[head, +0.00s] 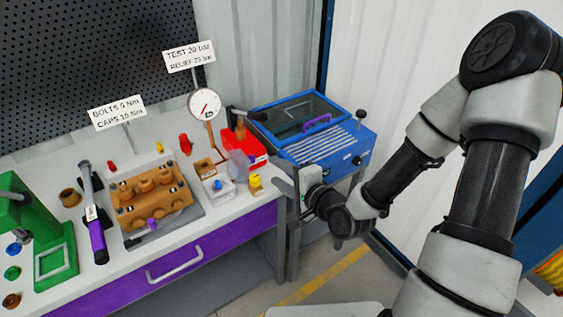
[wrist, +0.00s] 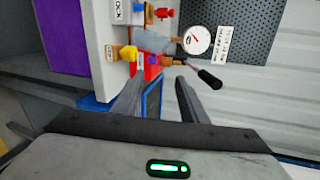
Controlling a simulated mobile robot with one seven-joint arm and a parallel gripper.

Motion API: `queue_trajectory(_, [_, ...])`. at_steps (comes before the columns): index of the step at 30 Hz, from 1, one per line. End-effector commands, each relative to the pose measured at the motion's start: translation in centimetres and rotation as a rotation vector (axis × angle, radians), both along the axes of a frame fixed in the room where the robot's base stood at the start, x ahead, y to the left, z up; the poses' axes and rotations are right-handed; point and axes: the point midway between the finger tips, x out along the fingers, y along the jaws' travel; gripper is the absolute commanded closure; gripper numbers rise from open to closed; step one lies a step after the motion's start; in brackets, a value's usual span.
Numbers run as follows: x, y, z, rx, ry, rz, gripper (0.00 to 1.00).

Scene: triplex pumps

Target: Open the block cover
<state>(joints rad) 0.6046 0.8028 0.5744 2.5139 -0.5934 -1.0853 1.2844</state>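No part is plainly marked as the block cover. A clear, bluish hood-like piece (head: 238,165) stands beside the red block (head: 243,146) near the gauge. In the wrist view this clear piece (wrist: 152,40) lies beyond the fingertips. The pump with its brass-coloured block (head: 150,195) and a purple knob (head: 152,224) sits on a grey plate on the bench. My gripper (head: 283,185) is off the bench's right end, right of the clear piece and apart from it. In the wrist view my gripper (wrist: 156,84) has its two fingers spread with nothing between them.
A blue box (head: 325,155) with a glass lid and purple handle stands right of the bench. A gauge (head: 205,104) and a black-handled lever (wrist: 208,78) rise near the red block. The torque wrench (head: 97,230), green press (head: 45,240) and purple drawer (head: 180,265) are further left.

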Motion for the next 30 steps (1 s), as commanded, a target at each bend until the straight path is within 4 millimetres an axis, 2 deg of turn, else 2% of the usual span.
queue_trajectory(1, [-0.3, 0.0, 0.9, 0.003, 0.007, 0.000, 0.60])
queue_trajectory(12, [-1.7, -0.5, 0.3, -0.008, 0.007, 0.000, 0.60])
queue_trajectory(30, [-1.9, -0.5, 0.0, -0.011, 0.005, 0.000, 0.60])
